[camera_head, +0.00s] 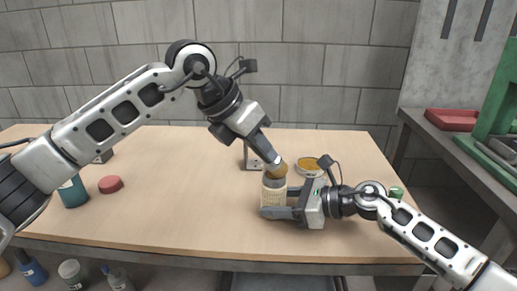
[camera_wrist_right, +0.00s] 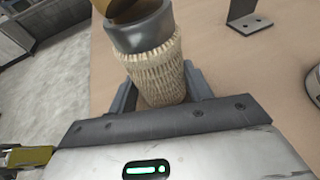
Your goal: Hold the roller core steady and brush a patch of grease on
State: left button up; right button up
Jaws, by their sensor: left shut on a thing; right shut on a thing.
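The roller core (camera_head: 273,197) is a tan, mesh-textured tube with a grey upper part. It stands roughly upright near the table's front middle and also shows in the right wrist view (camera_wrist_right: 158,72). My right gripper (camera_head: 276,202) is shut on it, one finger on each side. My left gripper (camera_head: 264,152) is above, pointing down, shut on a brown-ended piece (camera_head: 277,170) that appears to be the brush. That brown end is at the grey top of the core; I cannot tell whether they touch. A round tin of yellow-brown grease (camera_head: 308,164) sits just behind my right gripper.
A grey metal bracket (camera_head: 252,160) stands behind the core. A red puck (camera_head: 110,184) and a teal container (camera_head: 72,192) are at the table's left. A small green object (camera_head: 396,192) is at the right edge. The table's middle left is clear. A red tray (camera_head: 451,120) lies on the side bench.

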pick_arm(q)
jog(key=w, duration=0.3)
jog(key=shift+w+d, duration=0.1)
jog(key=shift+d, duration=0.05)
notch_tip(320, 180, up, 8)
dwell(0.5)
dwell(0.3)
pick_arm(e)
jog(key=o, duration=0.8)
